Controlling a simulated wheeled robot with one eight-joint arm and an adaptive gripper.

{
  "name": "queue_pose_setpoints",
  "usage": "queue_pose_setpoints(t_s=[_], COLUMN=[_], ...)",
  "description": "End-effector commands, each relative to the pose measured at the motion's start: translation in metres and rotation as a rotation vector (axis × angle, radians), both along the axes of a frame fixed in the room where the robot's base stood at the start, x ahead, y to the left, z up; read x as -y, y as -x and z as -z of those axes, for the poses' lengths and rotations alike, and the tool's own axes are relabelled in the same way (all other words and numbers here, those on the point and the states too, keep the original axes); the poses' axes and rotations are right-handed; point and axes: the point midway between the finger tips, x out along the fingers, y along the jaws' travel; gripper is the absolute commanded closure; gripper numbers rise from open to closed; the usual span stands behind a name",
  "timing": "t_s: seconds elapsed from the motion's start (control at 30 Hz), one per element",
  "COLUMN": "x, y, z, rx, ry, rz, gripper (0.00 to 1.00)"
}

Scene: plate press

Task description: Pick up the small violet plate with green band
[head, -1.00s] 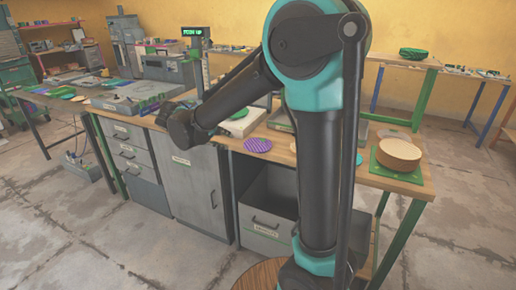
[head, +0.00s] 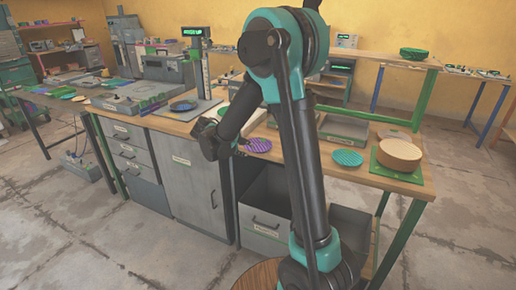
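A violet plate (head: 259,145) with stripes lies flat on the wooden bench top; I cannot make out a green band on it at this size. My gripper (head: 212,140) hangs at the front edge of the bench, just left of this plate and apart from it in the picture. The gripper is dark and partly hidden by my own wrist, so its fingers do not show clearly. Nothing is visibly held.
A teal plate (head: 347,157) lies to the right, near a round tan block (head: 399,152) on a green base. A dark blue plate (head: 183,105) sits on a flat grey device at left. Drawers and cabinets (head: 185,185) fill the bench front.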

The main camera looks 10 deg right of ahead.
Motion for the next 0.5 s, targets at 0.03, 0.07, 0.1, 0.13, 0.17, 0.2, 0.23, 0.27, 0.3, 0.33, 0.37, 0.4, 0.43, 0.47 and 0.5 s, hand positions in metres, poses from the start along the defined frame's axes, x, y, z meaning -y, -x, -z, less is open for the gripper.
queue_pose_setpoints(t_s=[0.03,0.07,0.1,0.13,0.17,0.2,0.23,0.27,0.3,0.33,0.37,0.4,0.43,0.47,0.5], x=[0.006,0.008,0.011,0.013,0.014,0.015,0.015,0.015,0.015,0.015,0.015,0.015,0.015,0.015,0.015], y=[-0.005,-0.007,-0.009,-0.011,-0.012,-0.013,-0.013,-0.013,-0.013,-0.013,-0.013,-0.013,-0.013,-0.013,-0.013], z=[0.005,0.008,0.011,0.013,0.015,0.016,0.017,0.017,0.017,0.016,0.017,0.017,0.016,0.016,0.016], rx=[0.000,0.000,0.001,0.000,0.001,0.000,0.001,0.000,0.000,0.000,0.000,0.000,0.000,0.000,0.000], ry=[0.000,0.000,-0.001,0.000,-0.001,0.000,0.000,0.000,0.000,0.000,0.000,0.000,0.000,0.000,0.000], rz=[0.004,0.004,0.003,0.003,0.002,0.001,0.001,0.000,0.000,0.000,0.000,0.000,0.000,0.000,0.000], gripper=[0.72,0.72,0.72,0.72,0.72,0.72,0.72,0.72,0.72,0.72,0.72,0.72,0.76,0.80,0.85])
